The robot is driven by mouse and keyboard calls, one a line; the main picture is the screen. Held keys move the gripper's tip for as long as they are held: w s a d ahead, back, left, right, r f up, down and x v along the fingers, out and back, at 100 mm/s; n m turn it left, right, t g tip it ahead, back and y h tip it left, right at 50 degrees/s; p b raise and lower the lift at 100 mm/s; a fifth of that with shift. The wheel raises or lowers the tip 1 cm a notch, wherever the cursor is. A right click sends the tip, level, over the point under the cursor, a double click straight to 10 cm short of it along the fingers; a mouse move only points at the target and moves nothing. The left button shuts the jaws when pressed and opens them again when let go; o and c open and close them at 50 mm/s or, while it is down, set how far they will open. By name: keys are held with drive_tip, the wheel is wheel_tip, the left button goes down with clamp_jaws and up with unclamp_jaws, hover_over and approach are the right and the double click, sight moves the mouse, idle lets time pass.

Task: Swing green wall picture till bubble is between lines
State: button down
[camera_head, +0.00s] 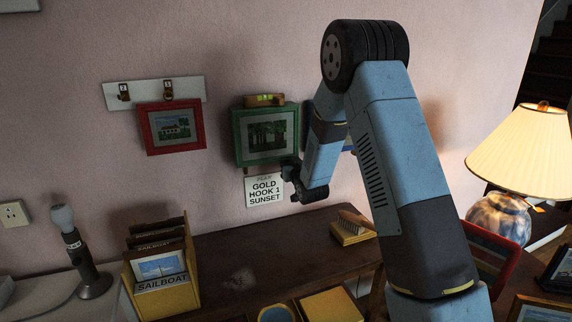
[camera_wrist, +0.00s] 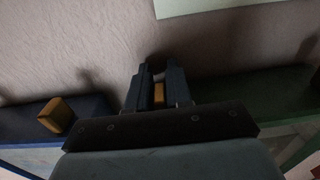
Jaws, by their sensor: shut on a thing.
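The green wall picture (camera_head: 237,138) hangs in the middle of the wall in the head view, showing trees. A small wooden level (camera_head: 277,100) with a yellow-green vial sits along its top edge. The bubble and lines are too small to read. My gripper (camera_head: 292,172) is at the picture's lower right corner. In the wrist view, my gripper (camera_wrist: 157,80) is shut on a small yellow block (camera_wrist: 158,94), which looks like a corner tab of the green picture. The green frame (camera_wrist: 250,92) is to the right there, partly hidden by my wrist.
A blue picture (camera_wrist: 85,112) with a yellow block hangs close by, mostly hidden behind my arm in the head view. A red picture (camera_head: 142,130) hangs left under a hook board (camera_head: 190,88). A sign (camera_head: 264,190) is below. A lamp (camera_head: 525,140) stands right.

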drive_tip(key=c, duration=1.1)
unclamp_jaws()
drive_tip(key=shift+s, duration=0.1)
drive_tip(key=v, duration=1.3)
drive_tip(key=shift+s+d, duration=0.15)
drive_tip(key=shift+s, duration=0.1)
drive_tip(key=s+d+r+m+g+h, duration=0.1)
drive_tip(key=s+d+r+g+h, duration=0.1)
drive_tip(key=s+d+r+g, duration=0.25)
drive_tip(key=s+d+r+m+g+h, duration=0.1)
drive_tip(key=s+d+r+h, duration=0.1)
drive_tip(key=s+d+r, duration=0.35)
drive_tip(key=s+r+g, duration=0.2)
drive_tip(key=s, duration=0.7)
drive_tip(key=s+d+r+m+g, duration=0.1)
drive_tip(key=s+r+g, duration=0.1)
drive_tip(key=s, duration=0.7)
drive_tip(key=s+r+g+h, duration=0.1)
drive_tip(key=s+r+g, duration=0.1)
drive_tip(key=s, duration=0.7)
drive_tip(key=shift+s+d+r, duration=0.1)
drive_tip(key=shift+d+r, duration=0.15)
drive_tip(key=shift+r, duration=0.5)
